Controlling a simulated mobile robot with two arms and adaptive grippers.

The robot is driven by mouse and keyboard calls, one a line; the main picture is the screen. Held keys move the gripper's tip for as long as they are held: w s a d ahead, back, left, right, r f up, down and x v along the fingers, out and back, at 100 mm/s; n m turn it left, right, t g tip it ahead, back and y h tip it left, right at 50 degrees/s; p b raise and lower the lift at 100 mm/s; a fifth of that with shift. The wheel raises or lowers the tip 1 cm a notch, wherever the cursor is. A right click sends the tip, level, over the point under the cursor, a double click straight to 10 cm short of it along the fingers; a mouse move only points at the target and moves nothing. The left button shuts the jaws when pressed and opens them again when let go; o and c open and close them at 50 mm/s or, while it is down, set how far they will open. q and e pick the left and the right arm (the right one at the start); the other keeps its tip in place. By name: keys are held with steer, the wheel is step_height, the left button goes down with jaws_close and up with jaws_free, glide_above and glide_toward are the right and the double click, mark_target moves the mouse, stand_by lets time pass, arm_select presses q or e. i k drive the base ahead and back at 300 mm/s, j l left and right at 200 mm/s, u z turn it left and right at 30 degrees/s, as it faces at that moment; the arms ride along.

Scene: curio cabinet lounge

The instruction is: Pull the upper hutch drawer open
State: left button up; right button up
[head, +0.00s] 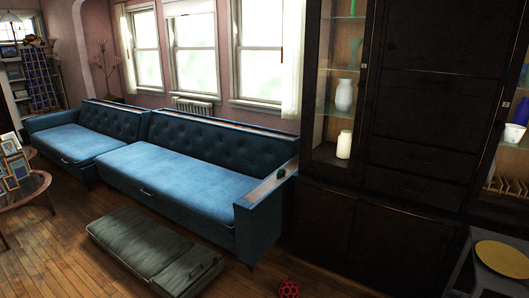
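The hutch (345,222) is a tall dark wooden cabinet at the right of the head view. In its middle column, two narrow drawer fronts lie one above the other below large flat panels. The upper drawer (412,156) looks flush with the cabinet face and shut. The lower drawer (400,184) also looks shut. The dark wood makes their handles hard to make out. Neither of my grippers is in view.
Glass-fronted shelves beside the drawers hold white vases (344,95). A blue sofa (185,168) stands left of the hutch. A grey case-like object (140,245) and a red ball (289,290) lie on the floor. A yellow disc (503,258) is at lower right.

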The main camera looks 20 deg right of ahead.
mark_target(446, 161)
steer(key=i+l+z, duration=0.1)
steer(key=i+z, duration=0.55)
steer(key=z, duration=0.15)
steer(key=i+z, duration=0.4)
steer(key=i+j+z, duration=0.15)
steer(key=z, duration=0.25)
steer(key=i, duration=0.05)
